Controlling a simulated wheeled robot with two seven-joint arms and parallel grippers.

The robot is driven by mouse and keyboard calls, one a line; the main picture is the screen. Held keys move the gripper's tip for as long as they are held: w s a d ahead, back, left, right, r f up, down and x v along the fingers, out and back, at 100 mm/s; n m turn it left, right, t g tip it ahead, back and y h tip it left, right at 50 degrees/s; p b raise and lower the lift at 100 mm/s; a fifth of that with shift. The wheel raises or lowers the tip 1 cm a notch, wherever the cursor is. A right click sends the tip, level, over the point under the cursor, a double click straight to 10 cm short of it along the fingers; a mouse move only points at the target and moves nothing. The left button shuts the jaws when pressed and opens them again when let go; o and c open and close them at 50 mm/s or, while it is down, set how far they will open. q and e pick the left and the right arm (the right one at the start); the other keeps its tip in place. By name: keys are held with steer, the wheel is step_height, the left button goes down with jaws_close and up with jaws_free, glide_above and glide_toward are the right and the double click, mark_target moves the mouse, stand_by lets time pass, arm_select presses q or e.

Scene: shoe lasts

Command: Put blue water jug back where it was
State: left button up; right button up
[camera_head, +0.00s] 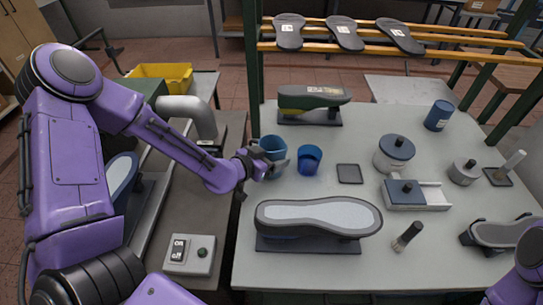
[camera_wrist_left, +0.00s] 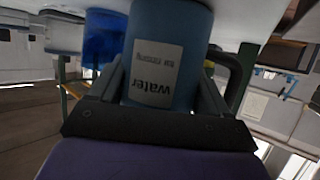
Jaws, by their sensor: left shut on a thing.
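The blue water jug (camera_head: 272,146) is near the left edge of the grey table, left of a darker blue cup (camera_head: 309,160). In the left wrist view the jug (camera_wrist_left: 172,35) shows a pale label with the word "water", and its dark handle (camera_wrist_left: 240,75) is on the right. My left gripper (camera_head: 272,167) is shut around the jug's body, with one finger on each side (camera_wrist_left: 162,92). I cannot tell whether the jug's base touches the table. My right gripper is not in view; only a purple part of that arm shows at the bottom right.
A shoe last on a stand (camera_head: 318,216) is in front of the jug, and another (camera_head: 312,100) is behind. A dark square pad (camera_head: 349,174) lies right of the cup. Lidded pots (camera_head: 394,153) and a blue can (camera_head: 438,115) stand farther right. A switch box (camera_head: 190,255) is at left.

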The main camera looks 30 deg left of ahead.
arm_select(q)
steer(key=shift+f, duration=0.1)
steer(key=shift+f, duration=0.15)
steer(key=o, duration=1.1)
steer(key=shift+o, duration=0.2)
steer(key=shift+r, duration=0.2)
steer(key=shift+s+r, duration=0.2)
steer(key=p+v, duration=0.6)
steer(key=v, duration=0.5)
steer(key=shift+s, duration=0.25)
steer(key=shift+r, duration=0.15)
